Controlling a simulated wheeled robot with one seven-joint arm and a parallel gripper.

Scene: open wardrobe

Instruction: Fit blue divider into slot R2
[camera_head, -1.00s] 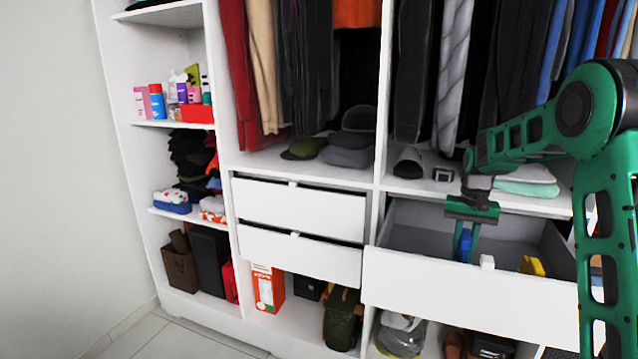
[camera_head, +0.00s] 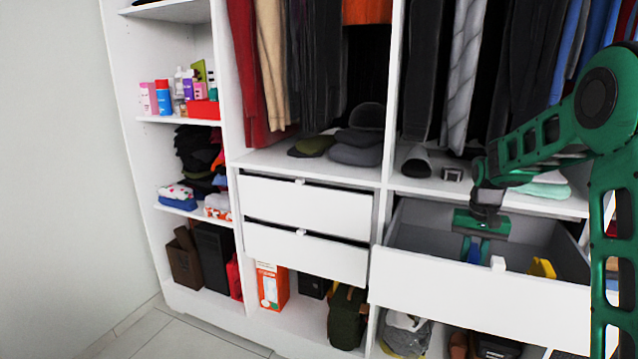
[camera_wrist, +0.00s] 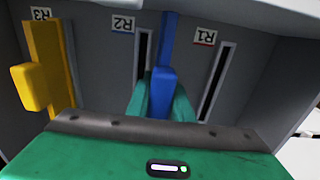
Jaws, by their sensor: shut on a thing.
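The blue divider (camera_wrist: 164,80) is upright in the wrist view, between the green fingers of my gripper (camera_wrist: 162,100). In the head view the blue divider (camera_head: 474,254) is low inside the open drawer (camera_head: 470,287), partly hidden by the drawer's front. My gripper (camera_head: 477,248) is shut on it. Slot R2 (camera_wrist: 143,52) is a dark slit just left of the blue divider in the wrist view, under an upside-down R2 label (camera_wrist: 123,23). The divider appears beside this slit, not lined up with it. Its lower end is hidden by the gripper.
Slot R1 (camera_wrist: 217,82) is an empty slit to the right in the wrist view. A yellow divider (camera_wrist: 47,65) stands at R3 on the left; it also shows in the head view (camera_head: 542,267). The drawer's walls and front surround my gripper. Clothes hang above.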

